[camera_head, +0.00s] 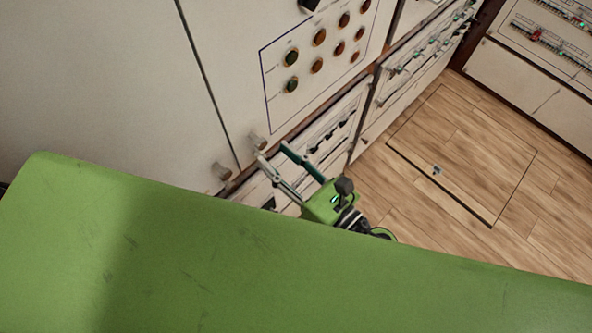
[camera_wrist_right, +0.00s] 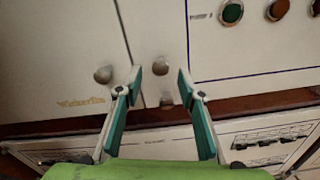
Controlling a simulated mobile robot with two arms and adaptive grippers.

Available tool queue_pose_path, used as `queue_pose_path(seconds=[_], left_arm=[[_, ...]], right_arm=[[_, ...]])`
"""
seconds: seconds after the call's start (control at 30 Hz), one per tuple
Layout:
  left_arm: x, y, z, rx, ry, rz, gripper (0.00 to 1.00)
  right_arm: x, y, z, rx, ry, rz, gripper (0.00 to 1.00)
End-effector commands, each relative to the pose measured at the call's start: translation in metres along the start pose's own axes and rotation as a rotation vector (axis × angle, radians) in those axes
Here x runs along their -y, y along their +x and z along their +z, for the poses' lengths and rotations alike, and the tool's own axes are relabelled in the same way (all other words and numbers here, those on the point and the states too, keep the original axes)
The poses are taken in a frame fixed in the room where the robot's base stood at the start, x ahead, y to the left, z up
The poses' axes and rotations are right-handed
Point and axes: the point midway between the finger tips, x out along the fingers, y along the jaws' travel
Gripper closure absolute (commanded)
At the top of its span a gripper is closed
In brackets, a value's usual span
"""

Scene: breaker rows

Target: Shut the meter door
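A second knob (camera_head: 257,141) is on the panel across the seam. My right gripper (camera_head: 272,150) is open, its fingers apart before this second knob, which shows between the tips (camera_wrist_right: 159,82). My left gripper is not in view.
A panel of green, red and orange buttons (camera_head: 320,55) is to the right of the knobs. Breaker rows (camera_head: 335,130) run low beneath it. Further cabinets (camera_head: 545,90) stand at the far right. The wooden floor (camera_head: 460,150) is clear, with a rectangular hatch outline.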

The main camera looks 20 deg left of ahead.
Motion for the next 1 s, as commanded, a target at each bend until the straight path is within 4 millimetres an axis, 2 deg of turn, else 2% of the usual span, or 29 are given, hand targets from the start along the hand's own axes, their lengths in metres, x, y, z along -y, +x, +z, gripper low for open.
queue_pose_path(seconds=[0.1, 0.33, 0.5, 1.0], left_arm=[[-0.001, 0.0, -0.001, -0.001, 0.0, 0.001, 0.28], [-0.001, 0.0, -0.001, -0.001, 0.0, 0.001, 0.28], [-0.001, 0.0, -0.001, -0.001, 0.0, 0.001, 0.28], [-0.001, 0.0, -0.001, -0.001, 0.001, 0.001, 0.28]], right_arm=[[0.0, -0.024, -0.001, -0.001, 0.002, -0.002, 0.64], [-0.001, -0.051, 0.001, 0.002, 0.002, 0.0, 0.64], [-0.001, -0.057, 0.001, 0.003, -0.002, 0.002, 0.64], [-0.001, -0.056, 0.001, 0.003, -0.001, 0.002, 0.64]])
